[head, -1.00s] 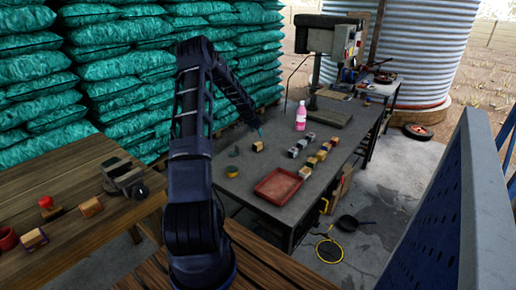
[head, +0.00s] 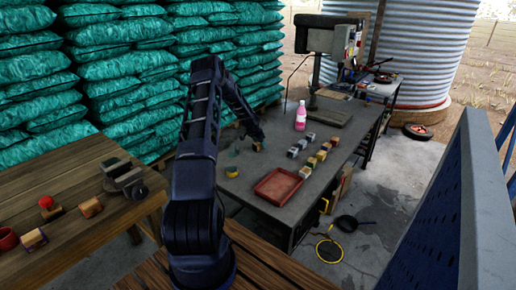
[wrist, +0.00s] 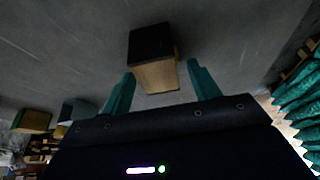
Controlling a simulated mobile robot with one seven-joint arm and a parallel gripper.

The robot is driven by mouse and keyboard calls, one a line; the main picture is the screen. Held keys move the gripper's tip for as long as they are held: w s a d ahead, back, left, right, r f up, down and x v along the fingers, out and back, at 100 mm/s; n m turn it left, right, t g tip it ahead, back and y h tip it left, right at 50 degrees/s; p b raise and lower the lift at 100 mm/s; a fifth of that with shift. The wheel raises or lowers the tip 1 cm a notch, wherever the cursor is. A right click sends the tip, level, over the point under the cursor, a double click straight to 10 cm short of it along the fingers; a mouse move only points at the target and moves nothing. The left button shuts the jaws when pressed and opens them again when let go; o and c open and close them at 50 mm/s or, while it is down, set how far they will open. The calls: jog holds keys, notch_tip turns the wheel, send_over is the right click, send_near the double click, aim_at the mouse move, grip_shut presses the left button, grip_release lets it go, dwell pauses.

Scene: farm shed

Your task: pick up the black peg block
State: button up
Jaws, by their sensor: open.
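The black peg block (wrist: 151,43) shows in the wrist view with a dark face and a pale wooden side. It sits on the grey workbench (wrist: 235,40). My gripper (wrist: 161,69) is open, with its two teal fingers apart on either side of the block's near part. I cannot tell whether the fingers touch it. In the head view my gripper (head: 257,141) is low over the bench, and the block is mostly hidden beneath it.
A red tray (head: 278,186) lies at the bench's front. Several other blocks (head: 313,161) stand in rows to the right. A pink bottle (head: 300,116) stands behind them. A green item and a yellow roll (head: 232,171) lie to the left.

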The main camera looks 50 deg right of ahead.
jog(key=c, duration=1.1)
jog(key=shift+r, duration=0.1)
